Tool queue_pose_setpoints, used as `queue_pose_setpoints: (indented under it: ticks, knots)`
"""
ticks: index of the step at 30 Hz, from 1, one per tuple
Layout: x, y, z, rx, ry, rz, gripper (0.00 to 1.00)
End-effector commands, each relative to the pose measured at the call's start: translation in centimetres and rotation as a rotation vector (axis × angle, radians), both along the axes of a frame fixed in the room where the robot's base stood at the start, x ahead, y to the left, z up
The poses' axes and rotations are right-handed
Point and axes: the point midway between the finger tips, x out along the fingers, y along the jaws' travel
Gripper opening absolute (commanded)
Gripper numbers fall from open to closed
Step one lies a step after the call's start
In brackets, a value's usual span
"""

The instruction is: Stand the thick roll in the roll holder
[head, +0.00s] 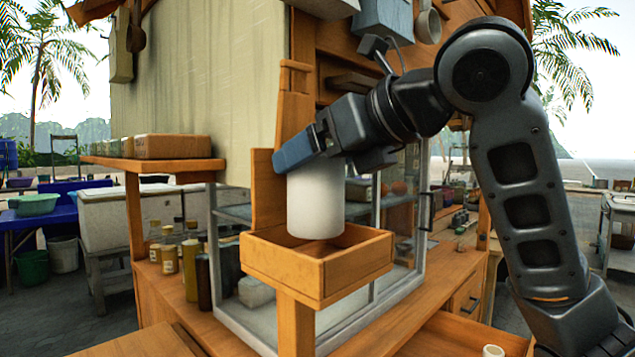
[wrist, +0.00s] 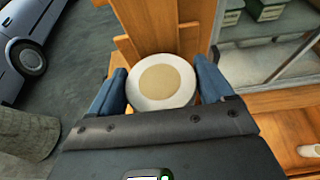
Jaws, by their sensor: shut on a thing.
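The thick white roll (head: 315,203) is upright, and its lower end is at the opening of the wooden roll holder (head: 283,269). The holder's front wall hides any gap below the roll, so I cannot tell whether it rests on the bottom. My gripper (head: 300,155) is shut on the roll's upper part. In the wrist view, the roll (wrist: 161,82) shows its round end with a tan core, between the two blue fingers of my gripper (wrist: 163,90). The holder's upright back board (wrist: 165,30) is just beyond the roll.
A glass display case (head: 345,300) stands behind and below the holder. Bottles (head: 168,255) stand on the counter at left. A wooden shelf with a box (head: 172,146) is at left. Hanging pots (head: 428,25) are above my arm. An open drawer (head: 465,335) is at lower right.

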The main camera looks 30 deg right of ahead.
Motion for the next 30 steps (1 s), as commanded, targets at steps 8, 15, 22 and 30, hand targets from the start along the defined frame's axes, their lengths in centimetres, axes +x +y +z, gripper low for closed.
queue_pose_setpoints:
  ticks: [8, 15, 22, 30]
  knots:
    - [0.0, -0.1, -3.3, 0.003, 0.002, -0.002, 0.45]
    - [-0.1, -0.1, -3.5, 0.0, 0.0, -0.001, 0.45]
    - [0.0, -0.1, -4.0, 0.001, -0.001, -0.001, 0.45]
    - [0.0, -0.1, -4.1, 0.001, 0.0, -0.001, 0.93]
